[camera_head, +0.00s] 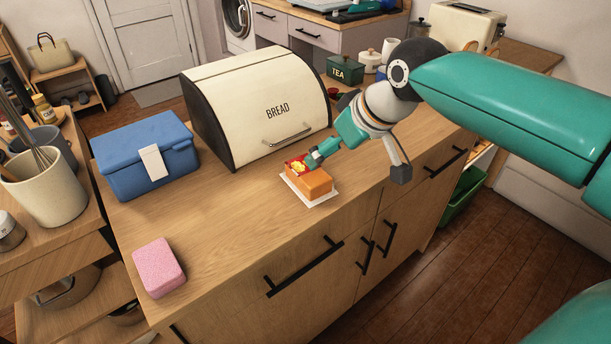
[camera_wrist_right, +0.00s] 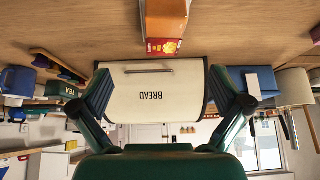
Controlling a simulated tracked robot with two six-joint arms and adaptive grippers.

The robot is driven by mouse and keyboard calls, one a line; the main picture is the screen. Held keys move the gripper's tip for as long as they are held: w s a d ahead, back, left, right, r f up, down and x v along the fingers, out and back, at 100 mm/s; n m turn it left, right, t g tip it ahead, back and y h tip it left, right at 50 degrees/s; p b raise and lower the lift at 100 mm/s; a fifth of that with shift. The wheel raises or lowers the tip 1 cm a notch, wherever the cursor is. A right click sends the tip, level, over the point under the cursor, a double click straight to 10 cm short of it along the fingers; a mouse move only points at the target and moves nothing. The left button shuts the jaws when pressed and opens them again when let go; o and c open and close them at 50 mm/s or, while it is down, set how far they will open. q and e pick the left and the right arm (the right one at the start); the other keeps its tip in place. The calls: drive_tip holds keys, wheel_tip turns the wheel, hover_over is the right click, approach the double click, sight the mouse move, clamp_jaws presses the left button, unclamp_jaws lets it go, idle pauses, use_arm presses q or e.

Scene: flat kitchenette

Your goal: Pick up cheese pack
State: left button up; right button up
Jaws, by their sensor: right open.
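The cheese pack (camera_head: 314,182) is an orange block with a red and yellow label end. It lies on a small white board (camera_head: 322,200) near the counter's front edge, in front of the bread box. My right gripper (camera_head: 357,166) is open and empty. In the head view one finger overlaps the pack's label end, and the other is off to the right; I cannot tell whether it touches. In the right wrist view the pack (camera_wrist_right: 165,22) is at the top middle, beyond the open fingers (camera_wrist_right: 160,76). My left gripper is not in view.
A cream bread box (camera_head: 250,98) stands behind the pack, with a blue box (camera_head: 146,165) to its left. A pink sponge-like block (camera_head: 159,268) lies at the front left. A green tea tin (camera_head: 344,70) stands behind. The counter (camera_head: 225,222) is clear left of the pack.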

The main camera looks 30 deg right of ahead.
sight(309, 170)
drive_tip(key=x, duration=1.2)
drive_tip(key=shift+w+a+r, duration=0.1)
drive_tip(key=shift+w+a, duration=0.1)
drive_tip(key=shift+a, duration=0.15)
drive_tip(key=shift+r, duration=0.1)
drive_tip(key=c, duration=1.5)
